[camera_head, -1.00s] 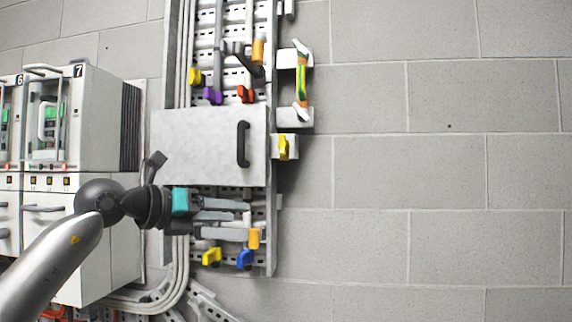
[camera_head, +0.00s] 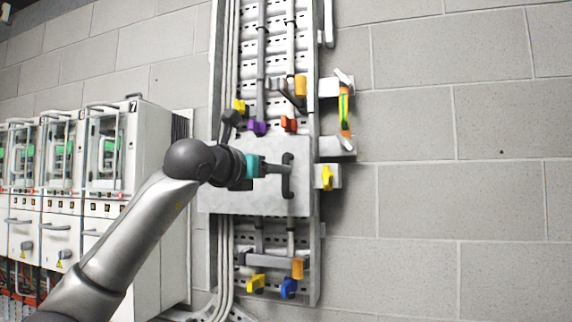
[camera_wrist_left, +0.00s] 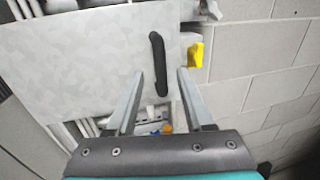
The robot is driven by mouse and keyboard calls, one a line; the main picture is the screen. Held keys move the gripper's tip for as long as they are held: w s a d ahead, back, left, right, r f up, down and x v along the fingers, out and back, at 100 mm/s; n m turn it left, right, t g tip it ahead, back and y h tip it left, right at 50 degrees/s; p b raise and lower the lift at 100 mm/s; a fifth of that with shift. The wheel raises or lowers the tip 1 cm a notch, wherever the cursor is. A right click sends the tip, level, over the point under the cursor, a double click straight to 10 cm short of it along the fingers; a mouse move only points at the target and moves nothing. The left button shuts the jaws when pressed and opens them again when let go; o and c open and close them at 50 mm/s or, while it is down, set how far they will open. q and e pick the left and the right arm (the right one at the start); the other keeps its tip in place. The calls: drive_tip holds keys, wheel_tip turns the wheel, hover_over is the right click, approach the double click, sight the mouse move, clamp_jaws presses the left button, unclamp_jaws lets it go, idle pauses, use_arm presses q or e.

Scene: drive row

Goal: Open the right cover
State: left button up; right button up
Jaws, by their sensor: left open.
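The cover (camera_head: 225,195) is a flat grey metal plate on the perforated rack, lying flat against it. It also fills the upper left of the left wrist view (camera_wrist_left: 80,60). Its black upright bar handle (camera_head: 288,187) is near its right edge. In the left wrist view the handle (camera_wrist_left: 156,50) shows between and past my finger tips. My left gripper (camera_head: 284,169) is open, in front of the cover at the handle; the fingers (camera_wrist_left: 160,74) lie either side of it in the picture. I cannot tell whether they touch it. My right gripper is not in view.
A yellow knob (camera_head: 327,178) sits just right of the cover. Orange (camera_head: 289,124), purple (camera_head: 257,128) and blue (camera_head: 289,288) knobs sit above and below. A green-yellow strap (camera_head: 344,108) is at upper right. Grey cabinets (camera_head: 135,150) stand left; bare block wall is right.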

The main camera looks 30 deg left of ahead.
sight(285, 187)
use_arm(q)
drive_tip(key=w+p, duration=0.1)
drive_tip(key=w, duration=0.4)
drive_tip(key=shift+w+a+p, duration=0.1)
drive_tip(key=shift+w+p, duration=0.3)
clamp_jaws()
idle(1.1)
